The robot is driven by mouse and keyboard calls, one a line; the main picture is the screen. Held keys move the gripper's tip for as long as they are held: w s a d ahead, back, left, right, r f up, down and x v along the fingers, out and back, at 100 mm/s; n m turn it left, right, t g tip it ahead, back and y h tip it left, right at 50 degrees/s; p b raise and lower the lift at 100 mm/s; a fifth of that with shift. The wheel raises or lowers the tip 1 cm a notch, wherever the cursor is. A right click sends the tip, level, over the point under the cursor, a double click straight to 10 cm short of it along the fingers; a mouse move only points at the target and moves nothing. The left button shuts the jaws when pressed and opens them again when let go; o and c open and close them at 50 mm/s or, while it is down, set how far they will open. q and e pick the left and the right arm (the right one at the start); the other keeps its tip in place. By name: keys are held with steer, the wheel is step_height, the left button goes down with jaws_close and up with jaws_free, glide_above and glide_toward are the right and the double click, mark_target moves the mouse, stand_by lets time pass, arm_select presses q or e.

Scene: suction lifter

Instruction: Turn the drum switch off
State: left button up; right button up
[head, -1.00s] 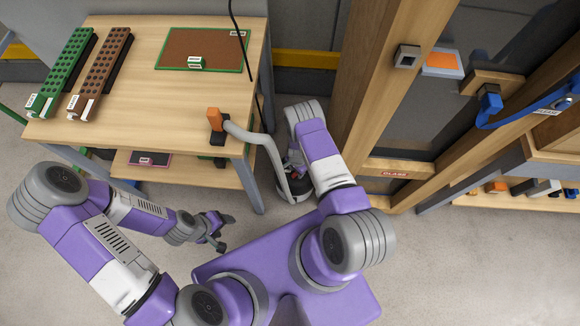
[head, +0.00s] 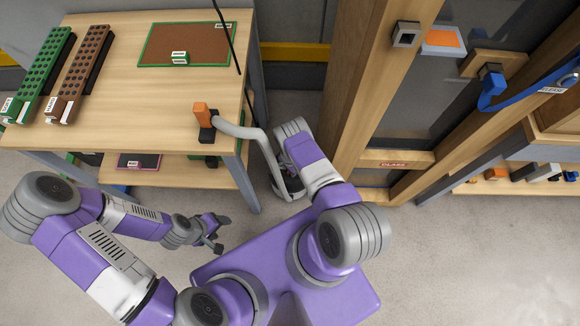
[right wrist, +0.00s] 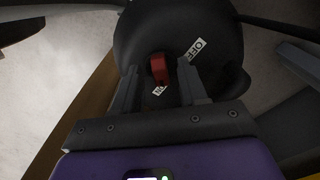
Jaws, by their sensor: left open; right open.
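The drum switch shows in the right wrist view as a red lever (right wrist: 158,69) on a round black drum (right wrist: 190,35). A white OFF label lies right of the lever; a second, partly covered label lies just below it. My right gripper (right wrist: 160,82) is open, its two fingers on either side of the lever; I cannot tell if they touch it. In the head view my right arm mostly hides the drum, at the foot of the grey lifter tube (head: 262,140). My left gripper (head: 220,233) is open and empty above the floor, left of my base.
A wooden table (head: 150,105) with a lower shelf stands at the left, the lifter's orange handle (head: 201,113) by its right corner. A wooden frame (head: 365,90) marked GLASS stands close to the right of my right arm. The floor at lower right is clear.

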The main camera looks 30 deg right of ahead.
steer(key=shift+c, duration=0.3)
jaws_close()
